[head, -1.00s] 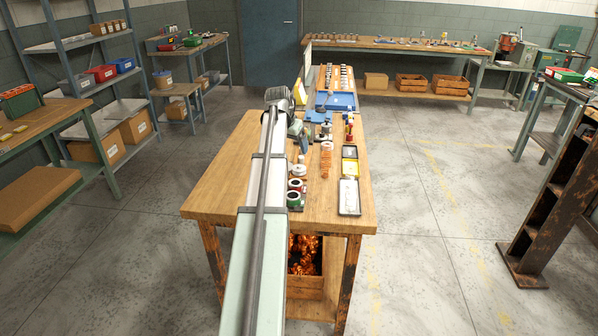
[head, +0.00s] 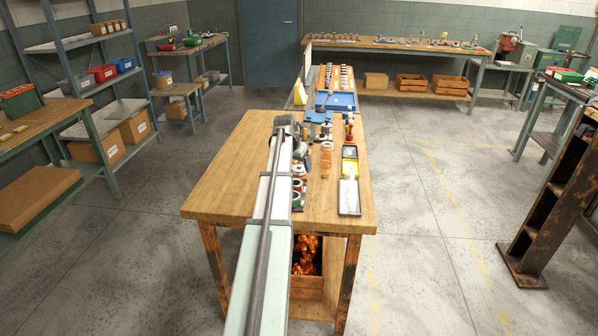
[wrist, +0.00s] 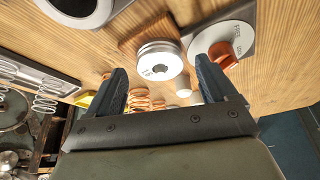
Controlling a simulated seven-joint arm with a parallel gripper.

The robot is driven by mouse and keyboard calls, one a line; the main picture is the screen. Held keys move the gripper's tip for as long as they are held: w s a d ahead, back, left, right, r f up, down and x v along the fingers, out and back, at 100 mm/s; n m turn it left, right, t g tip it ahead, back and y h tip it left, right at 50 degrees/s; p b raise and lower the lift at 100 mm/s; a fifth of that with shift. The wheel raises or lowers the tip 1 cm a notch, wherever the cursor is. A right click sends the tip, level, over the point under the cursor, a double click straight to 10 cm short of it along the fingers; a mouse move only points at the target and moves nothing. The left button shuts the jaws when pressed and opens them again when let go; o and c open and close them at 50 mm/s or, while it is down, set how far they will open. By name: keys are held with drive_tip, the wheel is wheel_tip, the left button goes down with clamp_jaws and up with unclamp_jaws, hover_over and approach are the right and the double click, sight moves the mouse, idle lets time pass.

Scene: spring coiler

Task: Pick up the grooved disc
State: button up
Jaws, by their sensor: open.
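The grooved disc (wrist: 160,60) is a pale metal wheel with a dark centre hole and a groove round its edge. My gripper (wrist: 159,67) is open, with one dark finger to each side of the disc in the picture. The disc appears beyond the fingertips, and I see no contact. In the head view my arm hides most of the gripper, and I cannot pick out the disc surely.
A white dial with an orange knob (wrist: 225,53) is close right of the disc. Copper springs (wrist: 138,99) show between the fingers. The wooden bench (head: 225,180) is clear on its left side.

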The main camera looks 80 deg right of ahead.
drive_tip(key=shift+x, duration=0.9)
drive_tip(key=shift+c, duration=0.4)
drive_tip(key=shift+r, duration=0.1)
drive_tip(key=c, duration=1.4)
